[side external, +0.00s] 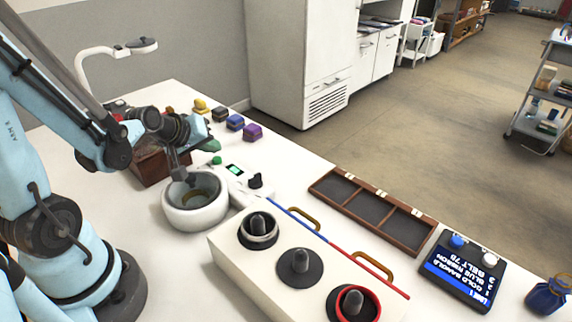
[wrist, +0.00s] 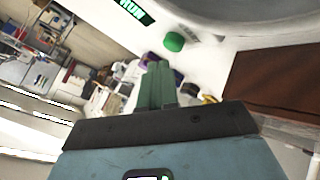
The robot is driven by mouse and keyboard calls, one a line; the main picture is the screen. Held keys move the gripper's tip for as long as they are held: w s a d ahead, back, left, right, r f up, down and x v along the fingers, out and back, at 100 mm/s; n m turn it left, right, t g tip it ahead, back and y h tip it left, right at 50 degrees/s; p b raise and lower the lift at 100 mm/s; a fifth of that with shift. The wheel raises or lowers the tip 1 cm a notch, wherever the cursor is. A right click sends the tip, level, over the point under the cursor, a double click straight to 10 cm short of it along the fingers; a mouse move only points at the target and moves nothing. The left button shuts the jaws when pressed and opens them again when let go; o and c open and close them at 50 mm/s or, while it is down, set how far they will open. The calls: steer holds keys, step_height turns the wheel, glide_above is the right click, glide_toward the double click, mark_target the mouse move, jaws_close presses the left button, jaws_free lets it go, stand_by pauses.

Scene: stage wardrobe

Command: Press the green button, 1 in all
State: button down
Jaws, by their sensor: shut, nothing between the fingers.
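The green button (side external: 217,160) is a small round cap on the white machine, beside a lit green display (side external: 235,169), in the side external view. In the wrist view the green button (wrist: 174,41) is in plain sight just beyond the tips of my gripper (wrist: 160,65), to the right of the display reading "RUN" (wrist: 135,10). My gripper's two fingers are together and hold nothing. No contact with the button shows; the exact height of the tips above it is hard to judge. In the side external view my wrist hangs above the machine, and the fingertips are hard to make out.
The machine's round white bowl (side external: 195,212) and a black knob (side external: 255,181) are close to the button. A brown box (side external: 149,165) stands to the left. Coloured blocks, including a purple one (side external: 252,132), lie behind. A white box with dark knobs (side external: 278,289) is in front.

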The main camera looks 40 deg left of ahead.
mark_target(213, 160)
steer(key=shift+r, duration=2.5)
steer(key=s+d+r+m+g+h, duration=0.1)
steer(key=s+d+m, duration=0.1)
steer(key=d+m, duration=0.3)
steer(key=s+d+r+m+g+h, duration=0.1)
steer(key=s+d+m, duration=0.2)
steer(key=d+m, duration=0.3)
steer(key=shift+d+r, duration=0.4)
steer(key=shift+d, duration=0.65)
